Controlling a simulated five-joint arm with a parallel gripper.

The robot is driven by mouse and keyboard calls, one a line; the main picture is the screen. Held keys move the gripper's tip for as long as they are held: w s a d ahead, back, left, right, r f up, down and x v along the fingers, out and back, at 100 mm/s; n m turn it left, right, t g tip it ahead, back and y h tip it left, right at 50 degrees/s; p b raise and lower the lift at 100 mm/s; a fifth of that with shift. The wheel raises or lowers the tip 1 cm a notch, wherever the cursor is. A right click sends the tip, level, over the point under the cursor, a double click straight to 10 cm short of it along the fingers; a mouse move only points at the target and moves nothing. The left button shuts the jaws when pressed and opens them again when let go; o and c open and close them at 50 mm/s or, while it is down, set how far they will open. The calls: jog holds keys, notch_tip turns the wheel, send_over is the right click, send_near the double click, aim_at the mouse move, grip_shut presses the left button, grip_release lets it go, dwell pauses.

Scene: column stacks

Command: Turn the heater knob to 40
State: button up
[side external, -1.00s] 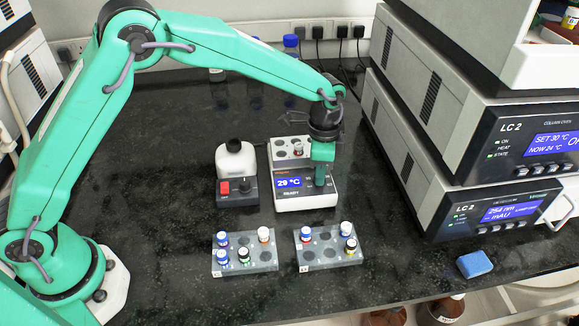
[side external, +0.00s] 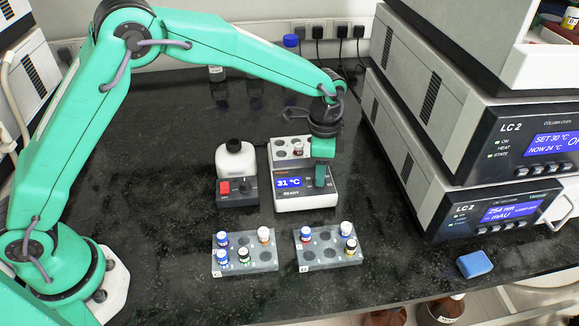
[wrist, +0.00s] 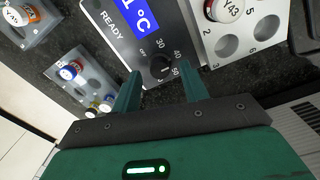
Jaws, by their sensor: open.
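The heater (side external: 283,204) is a white block with a dark front panel. Its blue display (side external: 289,182) reads 31 °C, with READY below it. In the wrist view the round dark knob (wrist: 161,68) sits on the panel among the marks OFF, 30, 40 and 50. My gripper (wrist: 160,82) is open, one green finger on each side of the knob's area; contact with the knob cannot be told. In the side view my gripper (side external: 320,184) points down over the right part of the panel and hides the knob.
Two vial racks (side external: 262,262) (side external: 318,260) lie in front. LC units (side external: 500,160) and a blue sponge (side external: 475,264) are at the right.

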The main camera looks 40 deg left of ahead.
jog(key=shift+r, duration=3.5)
jog(key=shift+a+r, duration=0.1)
jog(key=shift+s+a+r, duration=0.15)
jog(key=shift+r, duration=0.05)
jog(key=s+a+r+n+t, duration=0.3)
jog(key=s+a+r+n, duration=0.3)
jog(key=s+a+r, duration=0.5)
jog(key=s+a+n+t, duration=0.1)
jog(key=s+a+n, duration=0.2)
jog(key=s+a, duration=0.2)
jog(key=s+a+n+t, duration=0.1)
jog(key=s+a+n, duration=0.2)
jog(key=s, duration=0.8)
jog(key=shift+a+f+t, duration=0.15)
jog(key=shift+a+t, duration=0.15)
jog(key=shift+a, duration=0.7)
